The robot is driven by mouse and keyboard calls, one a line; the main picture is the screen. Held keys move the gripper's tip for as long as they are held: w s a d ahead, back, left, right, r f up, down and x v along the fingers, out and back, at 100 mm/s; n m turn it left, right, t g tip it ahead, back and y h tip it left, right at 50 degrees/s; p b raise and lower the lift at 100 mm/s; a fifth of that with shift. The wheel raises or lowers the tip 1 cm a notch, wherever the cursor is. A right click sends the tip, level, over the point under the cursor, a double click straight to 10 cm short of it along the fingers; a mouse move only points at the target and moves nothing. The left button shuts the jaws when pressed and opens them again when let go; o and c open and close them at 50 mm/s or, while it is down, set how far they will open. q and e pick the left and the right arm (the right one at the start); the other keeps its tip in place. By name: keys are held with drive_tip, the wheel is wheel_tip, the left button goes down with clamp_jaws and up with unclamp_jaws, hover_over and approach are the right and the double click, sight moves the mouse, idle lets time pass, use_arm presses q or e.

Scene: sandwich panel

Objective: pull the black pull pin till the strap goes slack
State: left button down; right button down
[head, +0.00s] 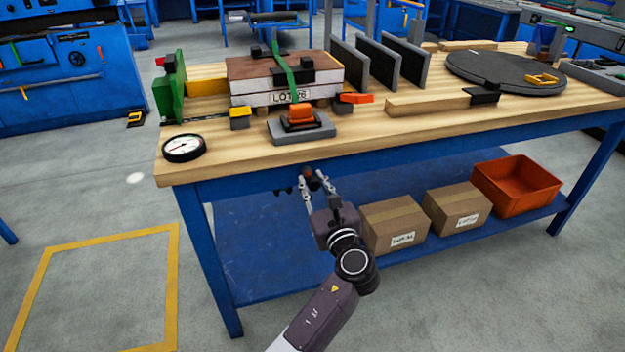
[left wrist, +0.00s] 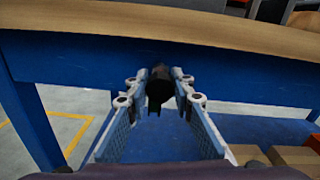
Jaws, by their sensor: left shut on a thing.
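The black pull pin (left wrist: 159,90) is at the front edge of the workbench, between the fingertips of my left gripper (head: 309,183). The left gripper is shut on it, reaching in from below in the head view. In the left wrist view its two fingers flank the pin, and the fingertips cover part of it. The green strap (head: 284,66) runs over the panel stack (head: 270,92), across its top and toward the front. I cannot tell how tight it is. My right gripper is not in view.
On the workbench (head: 410,125) stand a dial gauge (head: 184,148), an orange-topped block (head: 301,121), upright dark plates (head: 378,60) and a round grey disc (head: 505,72). The lower shelf holds cardboard boxes (head: 395,226) and an orange bin (head: 517,187).

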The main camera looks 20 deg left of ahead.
use_arm(q)
drive_tip(key=shift+f, duration=0.1)
drive_tip(key=c, duration=1.7)
unclamp_jaws()
drive_tip(key=shift+s, duration=0.1)
drive_tip(key=shift+o, duration=0.2)
